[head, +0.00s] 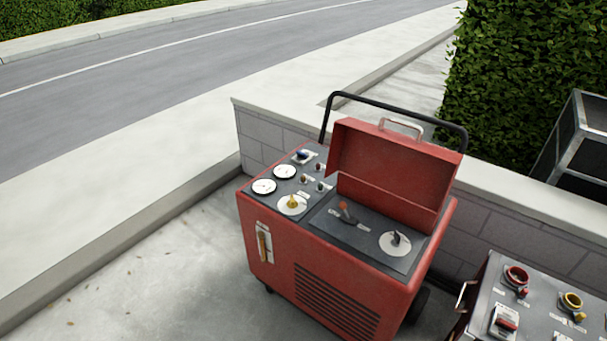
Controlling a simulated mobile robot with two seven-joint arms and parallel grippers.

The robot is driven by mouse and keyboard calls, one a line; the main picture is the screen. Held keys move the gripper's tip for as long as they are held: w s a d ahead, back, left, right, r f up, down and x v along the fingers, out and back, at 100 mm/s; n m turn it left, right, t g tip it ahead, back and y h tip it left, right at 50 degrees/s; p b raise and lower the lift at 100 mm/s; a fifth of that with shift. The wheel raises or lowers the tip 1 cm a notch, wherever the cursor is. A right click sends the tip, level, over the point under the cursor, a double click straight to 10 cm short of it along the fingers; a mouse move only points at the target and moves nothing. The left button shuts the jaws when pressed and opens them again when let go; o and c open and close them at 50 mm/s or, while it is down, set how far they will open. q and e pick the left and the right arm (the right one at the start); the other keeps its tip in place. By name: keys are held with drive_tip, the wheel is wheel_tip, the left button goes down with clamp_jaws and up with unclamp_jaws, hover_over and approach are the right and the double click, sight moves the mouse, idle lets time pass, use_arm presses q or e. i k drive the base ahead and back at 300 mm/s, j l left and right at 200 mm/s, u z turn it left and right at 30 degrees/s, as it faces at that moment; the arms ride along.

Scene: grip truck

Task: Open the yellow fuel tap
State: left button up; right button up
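A red wheeled generator cart (335,270) stands on the pavement, its red lid (392,165) raised. A small yellow knob (292,202) sits on a white round plate at the left of its dark top panel; it looks like the yellow fuel tap. Its exact turn position is too small to tell. A dark handle on another white round plate (395,243) and an orange-tipped lever (343,208) are under the open lid. Neither of my grippers shows in the head view, and nothing touches the cart's panel.
White gauges (264,186) sit near the knob. A black push bar (395,112) rises behind the lid. A second control box (545,310) with red and yellow fittings stands close at lower right. A low block wall (525,220) runs behind. Pavement at left is clear.

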sight(291, 204)
drive_tip(key=i+j+z, duration=0.1)
drive_tip(key=i+z, duration=0.25)
drive_tip(key=i+j+z, duration=0.1)
drive_tip(key=z, duration=0.25)
drive_tip(key=i+j+z, duration=0.2)
drive_tip(key=z, duration=0.2)
drive_tip(key=k+j, duration=0.05)
drive_tip(key=j, duration=0.05)
